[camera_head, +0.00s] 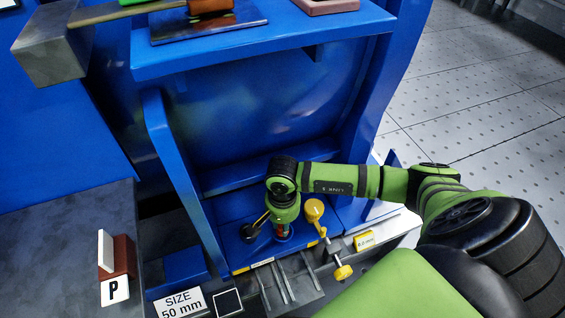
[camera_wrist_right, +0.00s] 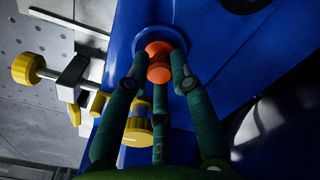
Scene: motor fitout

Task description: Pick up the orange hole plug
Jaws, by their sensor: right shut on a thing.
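The orange hole plug (camera_wrist_right: 158,64) shows in the right wrist view, between the fingers of my right gripper (camera_wrist_right: 160,78). The fingers are shut on it. The plug is at a round blue rimmed seat (camera_wrist_right: 133,38) on the blue surface; I cannot tell whether it is clear of the seat. In the head view, my right gripper (camera_head: 283,228) points down at the blue shelf, with a bit of orange-red between its fingers. My left gripper is not in view.
Yellow knobs (camera_head: 314,210) and a yellow-ended clamp screw (camera_head: 343,272) stand close to the right of the gripper. A dark round part (camera_head: 249,231) is to its left. A blue upright (camera_head: 178,165) and an upper blue shelf (camera_head: 260,42) enclose the space.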

